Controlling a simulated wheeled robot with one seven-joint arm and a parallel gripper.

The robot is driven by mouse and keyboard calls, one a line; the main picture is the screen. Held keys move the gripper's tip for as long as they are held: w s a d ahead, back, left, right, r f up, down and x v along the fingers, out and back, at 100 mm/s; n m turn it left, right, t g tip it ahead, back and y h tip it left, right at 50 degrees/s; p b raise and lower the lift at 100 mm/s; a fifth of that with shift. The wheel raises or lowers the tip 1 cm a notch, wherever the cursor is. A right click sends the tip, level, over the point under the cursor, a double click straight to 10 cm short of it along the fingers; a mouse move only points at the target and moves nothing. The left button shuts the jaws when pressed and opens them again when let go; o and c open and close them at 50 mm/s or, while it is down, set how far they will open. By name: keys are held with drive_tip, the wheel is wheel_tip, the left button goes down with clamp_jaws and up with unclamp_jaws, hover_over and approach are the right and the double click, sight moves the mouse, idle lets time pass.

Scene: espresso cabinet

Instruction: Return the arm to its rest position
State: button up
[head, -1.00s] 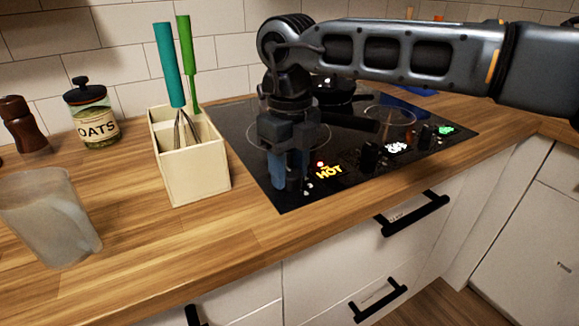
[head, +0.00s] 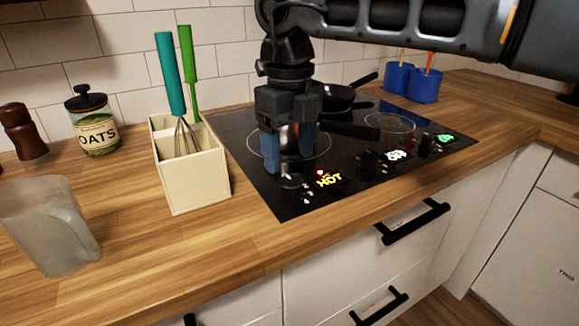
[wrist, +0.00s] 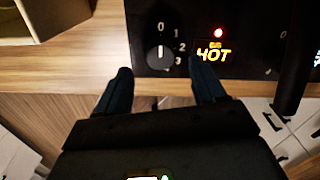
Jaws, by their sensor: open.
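My gripper (head: 287,158) hangs over the left part of the black cooktop (head: 251,178), pointing down. Its two blue-tipped fingers are apart with nothing between them. In the wrist view the gripper (wrist: 160,88) also shows open, with the wooden counter (wrist: 70,80) and the cooktop's front edge beyond its fingertips.
A cream utensil holder (head: 196,182) with a whisk stands left of the cooktop. A dark pan (head: 335,98) is behind my gripper. An oats jar (head: 97,133), a pepper mill (head: 25,132) and a translucent pitcher (head: 50,228) stand left. Blue cups (head: 424,86) are at the back right.

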drive_tip(key=shift+r, duration=1.15)
